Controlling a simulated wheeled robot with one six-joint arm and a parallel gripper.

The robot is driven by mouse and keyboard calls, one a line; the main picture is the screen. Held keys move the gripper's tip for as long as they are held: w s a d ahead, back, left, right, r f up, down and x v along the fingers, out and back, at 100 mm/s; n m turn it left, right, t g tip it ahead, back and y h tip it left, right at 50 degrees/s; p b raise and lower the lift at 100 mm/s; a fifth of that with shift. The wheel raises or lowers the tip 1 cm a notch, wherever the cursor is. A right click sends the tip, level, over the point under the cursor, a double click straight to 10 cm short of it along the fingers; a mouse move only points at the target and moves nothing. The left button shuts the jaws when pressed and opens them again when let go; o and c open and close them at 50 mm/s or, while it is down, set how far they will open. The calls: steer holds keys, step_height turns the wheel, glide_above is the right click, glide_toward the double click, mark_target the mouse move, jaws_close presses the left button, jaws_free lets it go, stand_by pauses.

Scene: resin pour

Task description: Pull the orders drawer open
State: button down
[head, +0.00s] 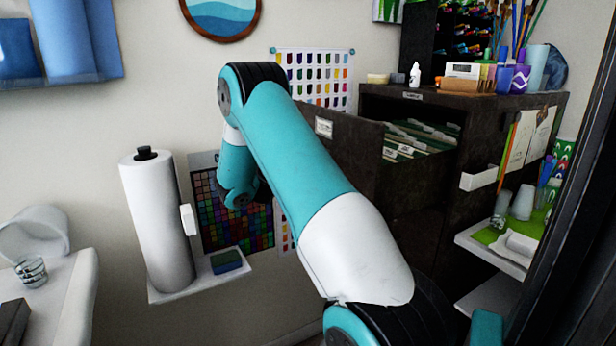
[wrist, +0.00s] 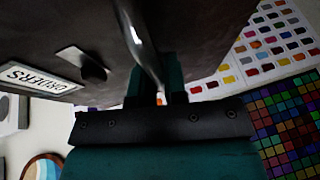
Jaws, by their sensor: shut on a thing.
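The orders drawer (head: 352,150) stands out from the top of a dark brown cabinet (head: 520,105). Hanging folders (head: 420,138) show inside it. Its front, with a small label, faces left in the head view. In the wrist view the drawer front (wrist: 215,35) fills the top, with an upside-down "ORDERS" label (wrist: 40,78) and a curved metal handle (wrist: 138,40). My gripper (wrist: 160,88) is shut on the handle, its teal fingers on either side of the bar. In the head view my arm hides the gripper and handle.
A paper roll (head: 158,220) stands on a small wall shelf (head: 205,282) left of my arm, with a sponge (head: 226,261) beside it. Bottles and cups crowd the cabinet top. A side shelf (head: 490,250) holds cups on the right. Colour charts (head: 240,215) hang on the wall.

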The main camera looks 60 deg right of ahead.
steer(key=c, duration=1.2)
jaws_free()
steer(key=shift+a, duration=0.1)
steer(key=b+v, duration=0.3)
steer(key=v, duration=1.4)
steer(key=shift+a, duration=0.15)
